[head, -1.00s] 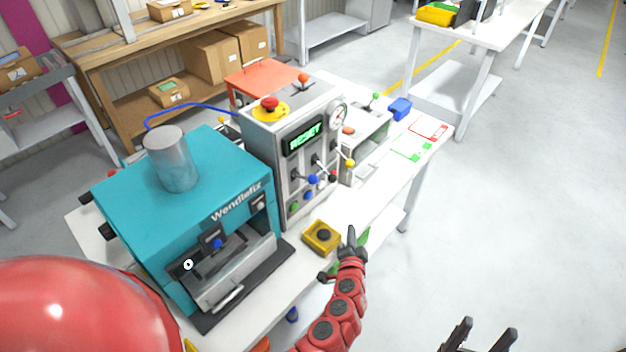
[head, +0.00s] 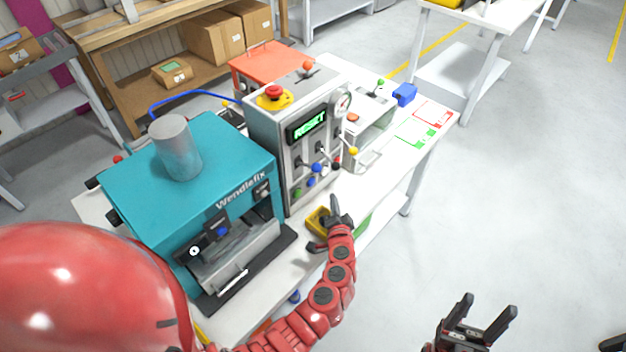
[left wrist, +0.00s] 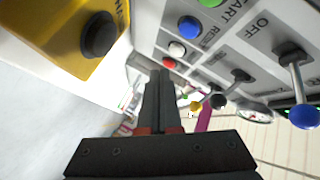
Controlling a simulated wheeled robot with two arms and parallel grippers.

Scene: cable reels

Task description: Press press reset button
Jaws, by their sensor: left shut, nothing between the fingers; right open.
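The grey control box (head: 268,130) beside the teal press (head: 125,185) has a lit green display (head: 307,125) reading RESET. On its front is a blue button (head: 311,182), which also shows in the left wrist view (left wrist: 190,28) beside a label starting "RE". A green button (left wrist: 210,2) marked START is next to it, with white and red buttons on the other side. My left gripper (head: 336,212) is shut and empty, in front of the panel and over the yellow button box (head: 316,222). In the left wrist view its fingertips (left wrist: 159,76) appear apart from the blue button. My right gripper (head: 489,304) is open and empty.
The yellow box's black button (left wrist: 98,33) is close to my left fingers. Levers with a blue knob (left wrist: 303,117) and a yellow knob (head: 353,151) stick out of the panel. A red emergency knob (head: 273,91) sits on top.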

